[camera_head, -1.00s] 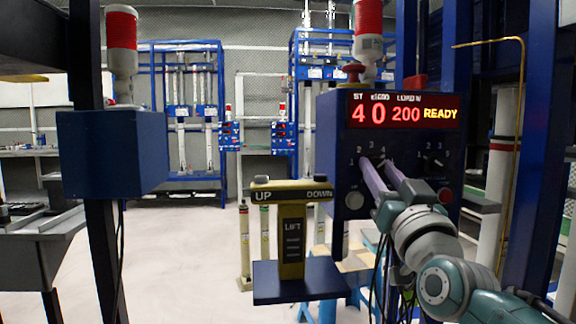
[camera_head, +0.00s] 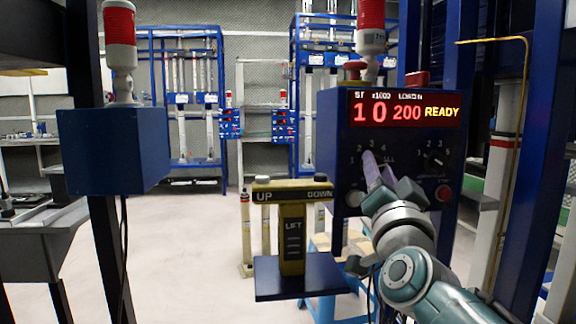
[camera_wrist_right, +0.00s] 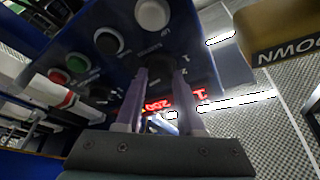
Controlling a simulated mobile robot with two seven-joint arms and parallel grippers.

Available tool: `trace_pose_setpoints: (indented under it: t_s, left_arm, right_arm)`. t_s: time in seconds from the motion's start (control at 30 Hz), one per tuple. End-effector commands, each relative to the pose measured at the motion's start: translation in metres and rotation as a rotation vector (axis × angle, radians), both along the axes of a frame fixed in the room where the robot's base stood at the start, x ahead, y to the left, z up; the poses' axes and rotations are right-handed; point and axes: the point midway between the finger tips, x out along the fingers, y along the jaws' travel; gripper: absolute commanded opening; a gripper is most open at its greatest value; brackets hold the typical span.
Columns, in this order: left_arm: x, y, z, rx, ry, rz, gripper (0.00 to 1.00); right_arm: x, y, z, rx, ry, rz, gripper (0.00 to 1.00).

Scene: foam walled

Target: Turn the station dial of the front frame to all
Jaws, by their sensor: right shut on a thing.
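The front frame's blue control box (camera_head: 345,135) faces me, its red display (camera_head: 404,108) reading 1, 0, 200 and READY. The station dial, marked 1 to 4 and ALL, is on the left of its face and is mostly hidden by my fingers. My right gripper (camera_head: 371,168) reaches it from the lower right and is shut on the dial. In the right wrist view my right gripper (camera_wrist_right: 160,75) has its two long fingers either side of the dark dial (camera_wrist_right: 158,55). My left gripper is not in view.
A second dial (camera_head: 435,160) and a red button (camera_head: 444,193) are right of my gripper on the same face. A yellow lift UP/DOWN control (camera_head: 292,238) stands to the left. A blue box with a beacon (camera_head: 112,150) is further left.

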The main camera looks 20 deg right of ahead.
Motion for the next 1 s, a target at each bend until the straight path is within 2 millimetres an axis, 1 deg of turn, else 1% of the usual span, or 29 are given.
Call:
trace_pose_setpoints:
  t_s: [0.3, 0.33, 0.57, 0.87, 0.97, 1.0]
  left_arm:
    - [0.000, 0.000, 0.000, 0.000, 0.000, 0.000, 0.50]
    - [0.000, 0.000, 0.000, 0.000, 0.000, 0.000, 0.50]
    - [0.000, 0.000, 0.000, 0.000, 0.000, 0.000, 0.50]
    - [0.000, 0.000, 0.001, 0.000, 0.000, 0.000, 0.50]
    - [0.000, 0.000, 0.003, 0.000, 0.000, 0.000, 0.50]
    - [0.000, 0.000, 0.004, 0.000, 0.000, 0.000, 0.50]
  right_arm:
    - [0.000, 0.000, 0.000, 0.006, -0.002, 0.001, 0.00]
    - [0.000, 0.000, 0.000, 0.006, -0.002, 0.001, 0.41]
    - [0.000, 0.000, 0.000, 0.004, -0.001, 0.000, 0.67]
    - [-0.002, 0.001, -0.001, 0.003, -0.001, 0.000, 0.68]
    - [-0.011, 0.006, -0.004, 0.003, 0.001, 0.001, 0.68]
    - [-0.016, 0.009, -0.006, 0.003, 0.002, 0.001, 0.68]
